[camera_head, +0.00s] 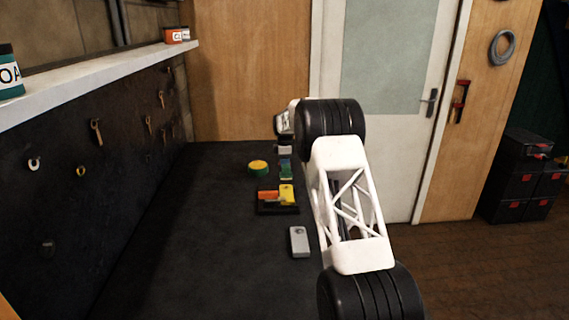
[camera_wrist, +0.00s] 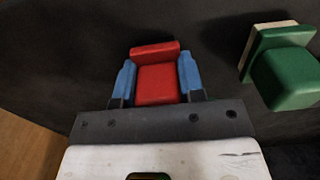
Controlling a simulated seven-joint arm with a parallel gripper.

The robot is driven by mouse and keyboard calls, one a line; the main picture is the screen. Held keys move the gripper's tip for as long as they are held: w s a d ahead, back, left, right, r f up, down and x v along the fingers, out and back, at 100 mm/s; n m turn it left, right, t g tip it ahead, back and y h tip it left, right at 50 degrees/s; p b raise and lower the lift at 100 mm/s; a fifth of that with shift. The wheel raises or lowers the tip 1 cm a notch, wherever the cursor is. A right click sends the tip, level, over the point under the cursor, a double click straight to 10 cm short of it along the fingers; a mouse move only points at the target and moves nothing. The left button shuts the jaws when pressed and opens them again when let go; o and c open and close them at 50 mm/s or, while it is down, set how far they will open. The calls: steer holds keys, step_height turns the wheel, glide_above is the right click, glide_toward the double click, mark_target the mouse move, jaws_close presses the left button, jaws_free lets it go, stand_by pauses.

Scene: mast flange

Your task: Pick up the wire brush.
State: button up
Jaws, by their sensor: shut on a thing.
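A red block-like thing (camera_wrist: 156,84) with a wider red bar at its far end lies between the two blue fingertips of my gripper (camera_wrist: 157,76) in the wrist view. Both fingers touch its sides, and my gripper is shut on it. Its underside is hidden, and I cannot tell whether it is the wire brush or whether it is clear of the dark surface. In the camera_head view my arm hides most of my gripper, and I cannot make out the red thing there.
A green block with a pale layer (camera_wrist: 287,72) lies right of my gripper; it also shows in the camera_head view (camera_head: 286,173). A yellow-green round tin (camera_head: 258,167), a dark tray (camera_head: 263,211) with orange and yellow things, and a grey box (camera_head: 299,242) stand nearby. The bench's left is clear.

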steer(key=shift+r, duration=0.15)
steer(key=shift+r, duration=4.9)
steer(key=o, duration=0.4)
steer(key=shift+c, duration=1.4)
steer(key=shift+s, duration=0.1)
